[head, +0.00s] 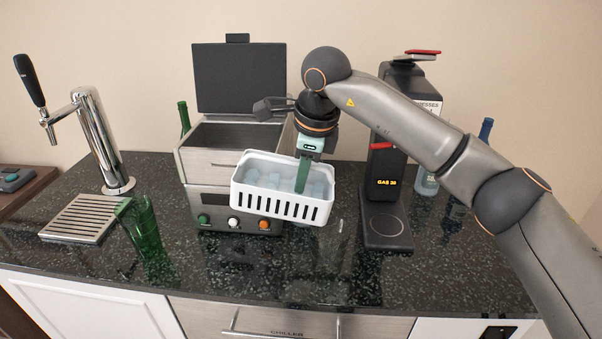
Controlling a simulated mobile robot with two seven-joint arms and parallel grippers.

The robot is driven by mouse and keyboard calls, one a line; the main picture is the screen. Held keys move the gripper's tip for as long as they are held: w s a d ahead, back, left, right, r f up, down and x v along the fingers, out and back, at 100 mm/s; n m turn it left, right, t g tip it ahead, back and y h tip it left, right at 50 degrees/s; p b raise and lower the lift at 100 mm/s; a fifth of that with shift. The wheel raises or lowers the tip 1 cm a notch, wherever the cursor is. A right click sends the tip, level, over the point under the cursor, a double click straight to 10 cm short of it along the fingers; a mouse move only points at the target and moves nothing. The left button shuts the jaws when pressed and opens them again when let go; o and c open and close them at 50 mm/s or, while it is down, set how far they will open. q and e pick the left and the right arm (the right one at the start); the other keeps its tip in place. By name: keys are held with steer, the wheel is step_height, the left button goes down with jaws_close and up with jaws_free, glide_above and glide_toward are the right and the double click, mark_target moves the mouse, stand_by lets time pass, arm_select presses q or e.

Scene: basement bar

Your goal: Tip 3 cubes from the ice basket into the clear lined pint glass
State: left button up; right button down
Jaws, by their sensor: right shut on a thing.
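The white slotted ice basket (282,208) hangs in the air over the counter, in front of the grey machine, roughly level. Several pale blue ice cubes (268,180) lie in it. My right gripper (303,172) comes down from above and is shut on the basket at its green grip. The clear lined pint glass is hard to make out; faint see-through lines (341,228) just right of the basket may belong to it. A green glass (143,225) stands on the counter at the left. My left gripper is not in view.
The grey machine (206,165) with its lid (238,76) up stands behind the basket. A black dispenser (386,215) stands to the right, near my right arm. A chrome tap (98,140) and drip tray (82,217) are left. The front counter (255,280) is mostly clear.

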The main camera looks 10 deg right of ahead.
steer(key=shift+f+t+y+b, duration=0.4)
steer(key=shift+f+y+b, duration=1.15)
steer(key=shift+b, duration=1.75)
steer(key=shift+d+r+y+b, duration=0.2)
steer(key=shift+y+b, duration=0.25)
steer(key=shift+b, duration=0.4)
steer(key=shift+d+r+m+t+y+b, duration=0.2)
steer(key=shift+r+m+t+y+b, duration=0.15)
steer(key=shift+y+b, duration=0.45)
steer(key=shift+r+b, duration=0.1)
steer(key=shift+b, duration=0.35)
steer(key=shift+s+d+r+t+y+b, duration=0.1)
steer(key=shift+r+t+y+b, duration=0.2)
steer(key=shift+y+b, duration=0.1)
steer(key=shift+r, duration=0.15)
